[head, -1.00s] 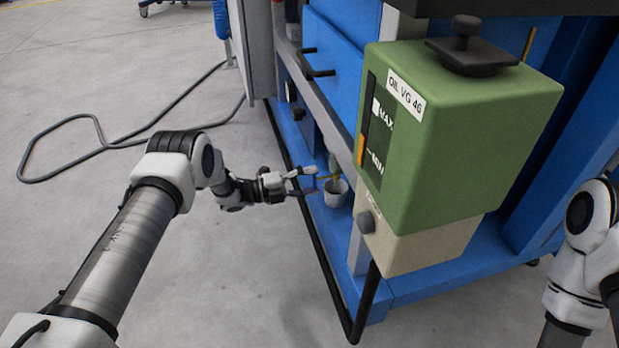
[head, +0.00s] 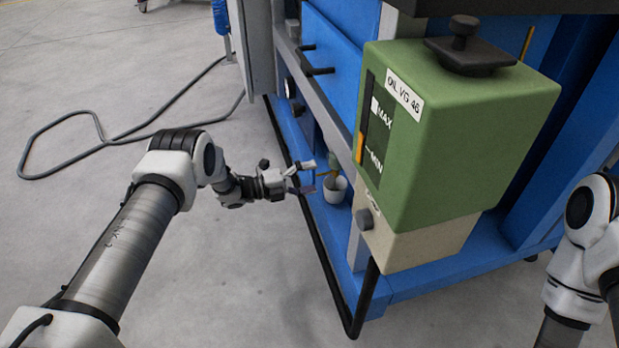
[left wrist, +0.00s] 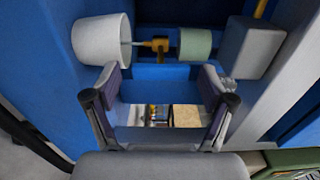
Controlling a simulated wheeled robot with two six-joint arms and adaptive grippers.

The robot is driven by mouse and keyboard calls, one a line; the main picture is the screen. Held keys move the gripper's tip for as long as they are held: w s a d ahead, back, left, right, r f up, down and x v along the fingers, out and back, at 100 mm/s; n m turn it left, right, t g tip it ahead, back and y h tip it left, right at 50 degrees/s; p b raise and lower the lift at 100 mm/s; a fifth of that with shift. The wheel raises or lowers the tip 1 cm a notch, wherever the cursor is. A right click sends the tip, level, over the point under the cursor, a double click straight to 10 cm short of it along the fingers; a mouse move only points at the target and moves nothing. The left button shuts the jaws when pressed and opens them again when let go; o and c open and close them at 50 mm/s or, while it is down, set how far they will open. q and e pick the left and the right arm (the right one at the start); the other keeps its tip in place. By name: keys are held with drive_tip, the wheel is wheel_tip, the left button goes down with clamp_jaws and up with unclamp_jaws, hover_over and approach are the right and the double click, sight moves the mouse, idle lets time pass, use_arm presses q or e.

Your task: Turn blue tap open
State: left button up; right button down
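The tap is a small brass fitting (left wrist: 160,45) in the left wrist view, with a pale green-grey piece (left wrist: 195,44) on one side. No clearly blue handle shows on it. A white cup (left wrist: 100,40) is at its other end; the cup also shows in the head view (head: 336,190), on the blue ledge. My left gripper (head: 306,178) is open and empty, just in front of the tap and cup. In the left wrist view its two fingers (left wrist: 159,82) are wide apart, with the tap beyond their tips. My right gripper is out of view.
A green oil tank (head: 455,140) on a beige base stands right of the left gripper. A black rail (head: 325,265) runs along the blue machine's lower front. A grey hose (head: 75,118) lies on the floor at left, with bare floor around it.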

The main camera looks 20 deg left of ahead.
use_arm(q)
drive_tip(key=shift+a, duration=0.1)
drive_tip(key=v, duration=1.2)
